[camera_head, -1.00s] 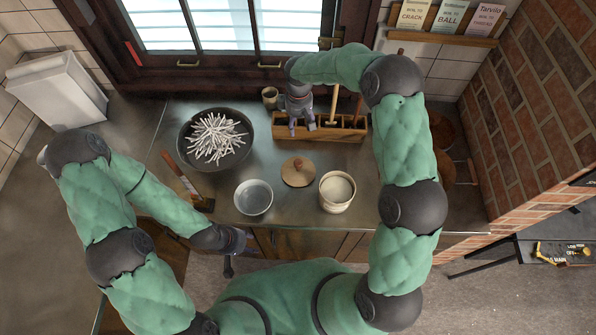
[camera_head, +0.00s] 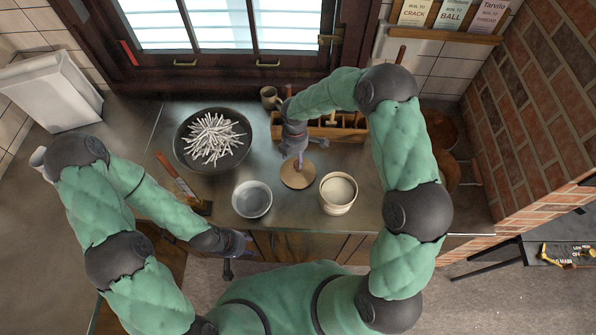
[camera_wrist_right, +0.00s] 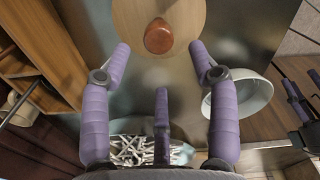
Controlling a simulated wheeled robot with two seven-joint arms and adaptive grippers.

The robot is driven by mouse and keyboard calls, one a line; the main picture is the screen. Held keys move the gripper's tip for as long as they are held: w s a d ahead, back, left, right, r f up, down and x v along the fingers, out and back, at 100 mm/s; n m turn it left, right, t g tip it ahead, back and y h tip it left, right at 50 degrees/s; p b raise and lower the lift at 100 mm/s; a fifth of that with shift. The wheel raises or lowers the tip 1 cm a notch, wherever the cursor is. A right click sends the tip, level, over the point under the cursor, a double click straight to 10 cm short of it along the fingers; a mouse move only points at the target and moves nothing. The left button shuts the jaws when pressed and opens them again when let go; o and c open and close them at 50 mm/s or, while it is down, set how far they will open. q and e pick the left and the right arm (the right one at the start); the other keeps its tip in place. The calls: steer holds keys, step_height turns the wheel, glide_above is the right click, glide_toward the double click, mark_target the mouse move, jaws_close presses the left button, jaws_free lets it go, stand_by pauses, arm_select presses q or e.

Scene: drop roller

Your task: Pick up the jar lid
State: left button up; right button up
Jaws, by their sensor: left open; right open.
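The jar lid (camera_head: 297,176) is a round wooden disc lying on the counter, between the grey bowl and the cream jar. In the right wrist view the lid (camera_wrist_right: 185,18) is at the top, with its reddish-brown knob (camera_wrist_right: 159,36) in the middle. My right gripper (camera_head: 307,160) is over the far part of the lid and covers some of it in the head view. In the wrist view the right gripper (camera_wrist_right: 160,60) is open and empty, its fingers spread to either side below the knob. My left gripper (camera_head: 238,262) is open and empty at the counter's front edge, away from the lid.
The cream jar (camera_head: 338,207) stands right of the lid and the grey bowl (camera_head: 252,213) left of it. A dark pan (camera_head: 183,160) holds many white sticks. A wooden tool box (camera_head: 345,134) and a mug (camera_head: 269,95) stand behind.

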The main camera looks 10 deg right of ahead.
glide_above(294, 178)
steer(key=w+d, duration=0.2)
steer(key=f, duration=0.5)
steer(key=shift+w+f, duration=0.1)
steer(key=shift+w, duration=0.1)
steer(key=shift+w+f, duration=0.1)
steer(key=shift+f, duration=0.4)
steer(key=shift+c, duration=0.2)
jaws_close()
